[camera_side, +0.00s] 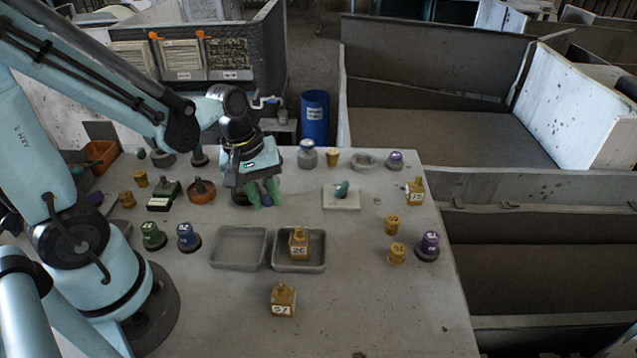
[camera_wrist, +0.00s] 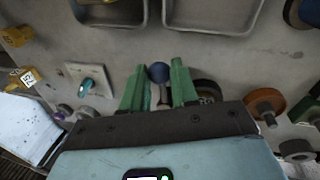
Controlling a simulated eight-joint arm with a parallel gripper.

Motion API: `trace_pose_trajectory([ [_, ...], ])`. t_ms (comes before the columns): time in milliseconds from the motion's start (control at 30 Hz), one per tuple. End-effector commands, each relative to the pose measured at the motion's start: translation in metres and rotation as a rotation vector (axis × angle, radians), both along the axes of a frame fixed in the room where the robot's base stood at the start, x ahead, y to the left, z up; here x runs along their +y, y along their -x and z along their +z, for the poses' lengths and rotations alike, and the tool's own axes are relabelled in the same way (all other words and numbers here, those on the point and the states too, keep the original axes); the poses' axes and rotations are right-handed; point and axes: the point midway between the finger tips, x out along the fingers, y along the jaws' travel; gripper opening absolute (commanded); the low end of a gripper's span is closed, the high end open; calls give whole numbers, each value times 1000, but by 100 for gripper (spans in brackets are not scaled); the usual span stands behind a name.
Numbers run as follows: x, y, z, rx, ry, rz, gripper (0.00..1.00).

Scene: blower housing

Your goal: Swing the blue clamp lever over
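A dark blue ball-ended lever (camera_wrist: 158,72) shows between the fingers of my gripper in the wrist view. Its short stem runs back between the fingers. My gripper (camera_side: 262,204) points down at the table in the side view, and its green fingers also show in the wrist view (camera_wrist: 158,66). The fingers are apart, one on each side of the ball, with a gap visible beside it. A dark round base (camera_wrist: 207,90) is partly hidden behind the right finger. In the side view my gripper hides most of the lever.
A white plate (camera_side: 335,204) with a teal handle (camera_side: 342,188) lies to the right. Two grey trays (camera_side: 238,262) (camera_side: 284,267) lie in front; one holds a yellow block (camera_side: 299,242). Another yellow block (camera_side: 283,299) stands nearer. Several knobs and weights stand at both sides.

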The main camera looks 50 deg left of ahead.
Motion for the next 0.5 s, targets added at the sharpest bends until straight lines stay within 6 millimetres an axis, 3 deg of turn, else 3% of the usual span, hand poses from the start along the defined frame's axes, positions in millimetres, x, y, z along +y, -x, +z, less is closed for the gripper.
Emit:
trace_pose_trajectory([
  [33, 0, 0, 0, 0, 0, 0, 20],
  [167, 0, 0, 0, 0, 0, 0, 0],
  [500, 0, 0, 0, 1, 0, 6, 0],
])
